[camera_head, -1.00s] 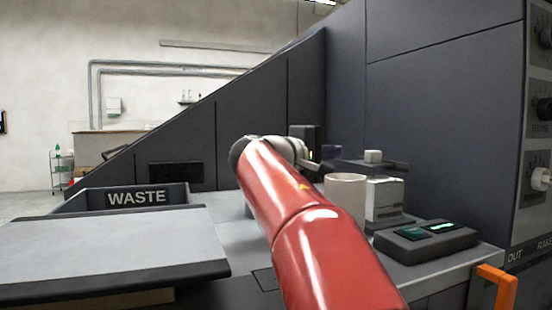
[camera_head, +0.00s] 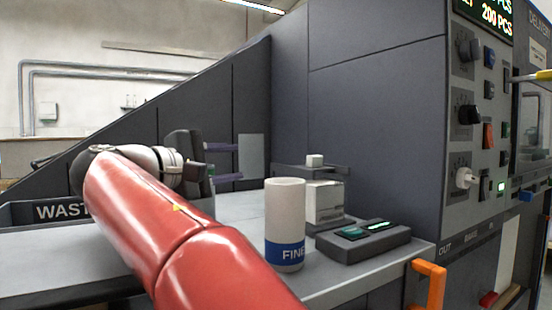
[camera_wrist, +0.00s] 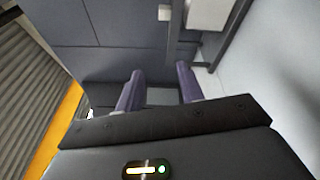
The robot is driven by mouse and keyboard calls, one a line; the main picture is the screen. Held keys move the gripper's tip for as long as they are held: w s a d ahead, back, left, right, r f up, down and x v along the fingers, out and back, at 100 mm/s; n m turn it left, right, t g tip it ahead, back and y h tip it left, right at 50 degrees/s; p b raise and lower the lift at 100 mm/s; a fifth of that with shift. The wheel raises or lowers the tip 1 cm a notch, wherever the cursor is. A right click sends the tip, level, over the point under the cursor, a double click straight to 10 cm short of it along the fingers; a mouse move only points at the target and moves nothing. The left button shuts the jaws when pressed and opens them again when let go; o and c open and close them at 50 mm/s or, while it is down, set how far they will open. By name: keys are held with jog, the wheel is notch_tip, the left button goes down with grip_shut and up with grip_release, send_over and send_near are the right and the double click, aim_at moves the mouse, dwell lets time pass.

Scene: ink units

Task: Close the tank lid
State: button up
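A small light-grey box (camera_head: 325,203), which looks like the tank, stands on the bench right of centre. A dark flat piece (camera_head: 297,172) with a pale knob (camera_head: 314,160) is at its top; I cannot tell whether this lid is open or shut. In the wrist view the pale box (camera_wrist: 208,12) shows at the top edge. My gripper (camera_head: 228,162) is left of the box and apart from it. Its purple fingers are spread and empty; they also show in the wrist view (camera_wrist: 158,82). A pale rectangle shows beyond them.
A white cylinder (camera_head: 285,220) with a blue "FINE" band stands in front of the box. A dark device (camera_head: 363,242) with green displays lies to its right. An orange handle (camera_head: 428,285) is at the bench's right end. A waste bin (camera_head: 45,212) is at left. A control panel (camera_head: 478,110) rises at right.

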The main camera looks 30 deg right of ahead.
aim_at(309, 157)
jog(key=shift+o, duration=0.3)
jog(key=d+n+g+p, duration=0.1)
jog(key=d+n+g, duration=0.3)
jog(key=d+n, duration=0.6)
jog(key=shift+d+n+g+p, duration=0.15)
jog(key=shift+n+g+p, duration=0.15)
jog(key=shift+n, duration=0.6)
jog(key=d, duration=0.8)
jog(key=shift+s+d, duration=0.25)
jog(key=shift+d, duration=0.1)
jog(key=shift+c, duration=0.2)
grip_shut()
